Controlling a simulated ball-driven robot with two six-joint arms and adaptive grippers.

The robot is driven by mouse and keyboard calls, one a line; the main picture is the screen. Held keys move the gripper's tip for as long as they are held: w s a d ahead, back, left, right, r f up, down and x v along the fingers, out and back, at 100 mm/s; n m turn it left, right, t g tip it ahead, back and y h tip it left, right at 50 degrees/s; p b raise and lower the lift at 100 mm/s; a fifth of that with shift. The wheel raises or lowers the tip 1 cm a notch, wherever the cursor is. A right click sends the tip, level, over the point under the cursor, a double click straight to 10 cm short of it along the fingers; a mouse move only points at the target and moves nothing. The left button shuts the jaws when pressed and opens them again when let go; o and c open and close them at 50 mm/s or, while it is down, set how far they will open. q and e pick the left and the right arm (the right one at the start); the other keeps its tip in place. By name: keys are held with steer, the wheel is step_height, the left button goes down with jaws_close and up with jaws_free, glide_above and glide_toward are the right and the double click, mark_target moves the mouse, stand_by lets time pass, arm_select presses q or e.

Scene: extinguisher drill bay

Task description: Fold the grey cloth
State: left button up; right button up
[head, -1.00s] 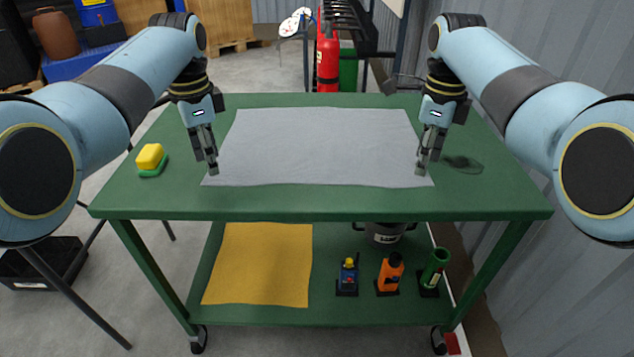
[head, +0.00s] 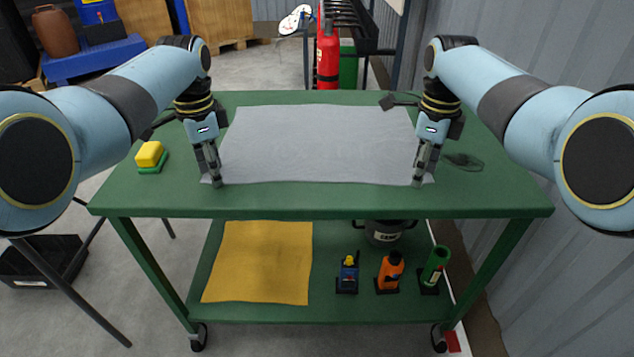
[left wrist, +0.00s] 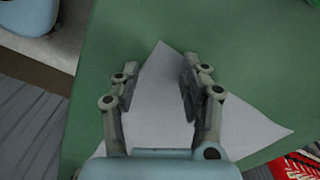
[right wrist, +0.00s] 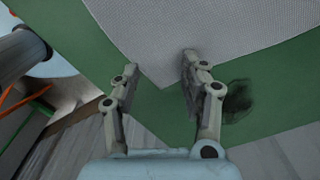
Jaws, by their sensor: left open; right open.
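The grey cloth (head: 318,145) lies flat and spread out on the green table (head: 350,200). My left gripper (head: 217,182) is open at the cloth's near left corner. In the left wrist view the open fingers (left wrist: 158,85) stand on either side of that cloth corner (left wrist: 160,60). My right gripper (head: 418,182) is open at the near right corner. In the right wrist view its open fingers (right wrist: 158,85) stand either side of the cloth's corner (right wrist: 165,78). Whether the fingertips touch the cloth is hard to tell.
A yellow and green sponge (head: 150,155) lies on the table left of the cloth. A dark stain (head: 463,161) is on the right. On the lower shelf are a yellow cloth (head: 260,262), several bottles (head: 390,272) and a dark pot (head: 384,233). A red extinguisher (head: 328,60) stands behind.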

arm_select(q)
steer(key=shift+s+f, duration=0.15)
steer(key=shift+f, duration=0.1)
jaws_close()
arm_select(e)
steer(key=shift+s+f, duration=0.2)
steer(key=shift+f, duration=0.05)
jaws_close()
steer(key=shift+s, duration=0.1)
